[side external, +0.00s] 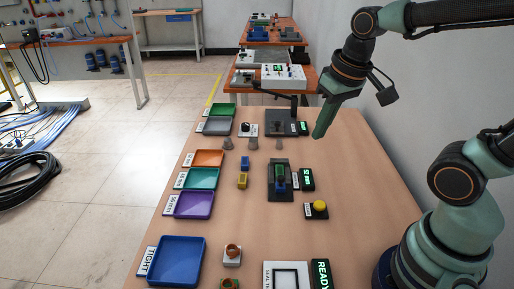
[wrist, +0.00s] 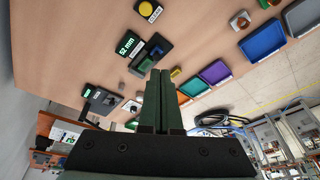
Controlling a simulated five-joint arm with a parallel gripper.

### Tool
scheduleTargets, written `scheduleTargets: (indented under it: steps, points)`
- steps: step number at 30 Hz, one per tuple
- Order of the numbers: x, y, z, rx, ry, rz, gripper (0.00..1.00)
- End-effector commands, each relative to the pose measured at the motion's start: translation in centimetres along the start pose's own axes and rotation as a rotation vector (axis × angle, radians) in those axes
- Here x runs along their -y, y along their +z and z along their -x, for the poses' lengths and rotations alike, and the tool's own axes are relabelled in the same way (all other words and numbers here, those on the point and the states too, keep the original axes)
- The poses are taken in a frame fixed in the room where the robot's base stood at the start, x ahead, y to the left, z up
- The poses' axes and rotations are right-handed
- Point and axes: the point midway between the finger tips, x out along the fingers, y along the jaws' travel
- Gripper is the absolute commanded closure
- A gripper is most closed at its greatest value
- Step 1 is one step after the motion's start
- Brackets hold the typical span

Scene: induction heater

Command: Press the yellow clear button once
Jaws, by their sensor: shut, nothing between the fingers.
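The yellow clear button (side external: 319,205) is a round yellow cap on a small dark base at the right middle of the table. It also shows in the wrist view (wrist: 146,6), cut by the top edge, with a label that reads CLEAR beside it. My gripper (side external: 321,134) is shut and empty, held above the table's far right part. In the side view it is up and away from the button, apart from it. In the wrist view its green fingers (wrist: 157,78) are together and point away from the camera, with the button beyond and slightly left.
Coloured trays (side external: 193,205) line the left edge; a blue tray (side external: 176,262) is at front left. A READY display (side external: 320,273) stands at the front. Bare table lies right of the button.

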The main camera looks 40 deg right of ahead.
Motion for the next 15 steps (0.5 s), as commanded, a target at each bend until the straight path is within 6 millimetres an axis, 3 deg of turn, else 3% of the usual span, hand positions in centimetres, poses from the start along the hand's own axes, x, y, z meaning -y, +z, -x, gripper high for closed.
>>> scheduleTargets:
  steps: [15]
  points:
    - [-2.1, 1.0, -5.2, 0.505, 0.171, -0.419, 1.00]
